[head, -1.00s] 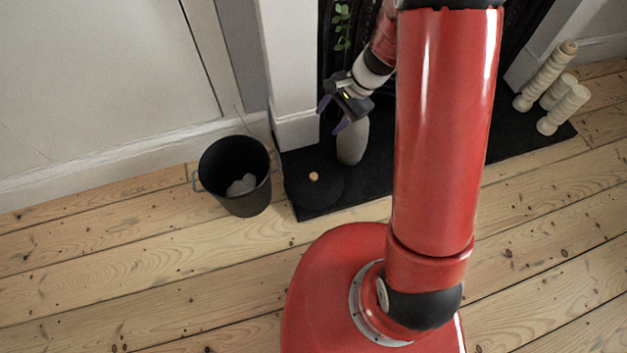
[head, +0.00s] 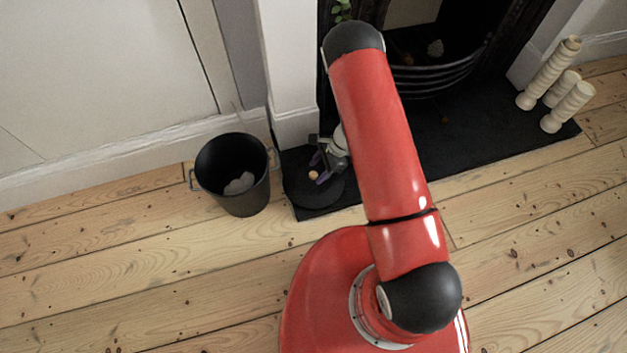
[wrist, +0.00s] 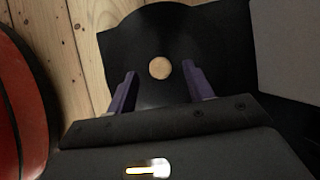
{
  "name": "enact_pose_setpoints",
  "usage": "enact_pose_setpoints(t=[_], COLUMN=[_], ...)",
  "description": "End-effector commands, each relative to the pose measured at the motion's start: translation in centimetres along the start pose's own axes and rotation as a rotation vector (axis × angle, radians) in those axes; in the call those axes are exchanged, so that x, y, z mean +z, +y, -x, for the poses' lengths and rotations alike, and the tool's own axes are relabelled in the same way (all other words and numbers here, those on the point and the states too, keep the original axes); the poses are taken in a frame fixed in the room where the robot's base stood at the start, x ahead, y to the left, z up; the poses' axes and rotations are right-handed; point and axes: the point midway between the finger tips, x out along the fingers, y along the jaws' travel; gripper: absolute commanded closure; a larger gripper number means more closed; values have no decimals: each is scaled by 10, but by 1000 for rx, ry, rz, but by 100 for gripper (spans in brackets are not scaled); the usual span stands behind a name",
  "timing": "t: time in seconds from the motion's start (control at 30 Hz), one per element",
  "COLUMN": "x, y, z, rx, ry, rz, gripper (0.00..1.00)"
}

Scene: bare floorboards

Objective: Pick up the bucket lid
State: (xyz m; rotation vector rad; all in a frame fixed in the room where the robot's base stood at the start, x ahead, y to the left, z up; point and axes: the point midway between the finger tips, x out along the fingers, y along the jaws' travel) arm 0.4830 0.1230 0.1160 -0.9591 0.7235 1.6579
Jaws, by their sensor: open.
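The bucket lid (head: 312,194) is a dark round disc with a small wooden knob (head: 313,175). It lies on the black hearth slab to the right of the bucket. My gripper (head: 317,169) is open at the lid, with its purple fingers close around the knob in the head view. In the wrist view the knob (wrist: 160,68) shows centred between and beyond the two open fingertips (wrist: 160,80), with the dark lid (wrist: 150,45) around it. I cannot tell whether the fingers touch the lid.
The black bucket (head: 243,200) stands open on the floorboards with pale crumpled stuff inside. A white pillar (head: 292,90) rises behind the lid. Cream candlestick-like posts (head: 549,72) stand at the right end of the hearth (head: 470,145). The floor in front is clear.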

Motion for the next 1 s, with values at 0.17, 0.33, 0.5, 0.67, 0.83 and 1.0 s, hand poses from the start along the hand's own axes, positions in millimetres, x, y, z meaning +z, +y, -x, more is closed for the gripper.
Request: enact_pose_setpoints(t=[0.17, 0.33, 0.5, 0.67, 0.83, 1.0], x=[0, 0, 0, 0, 0, 0], y=[0, 0, 0, 0, 0, 0], z=[-19, -20, -20, -20, -20, -20], rx=[-1, -2, -1, -1, -1, -1], ry=[1, 1, 0, 0, 0, 0], rz=[1, 1, 0, 0, 0, 0], gripper=[48, 48, 60, 81, 100, 100])
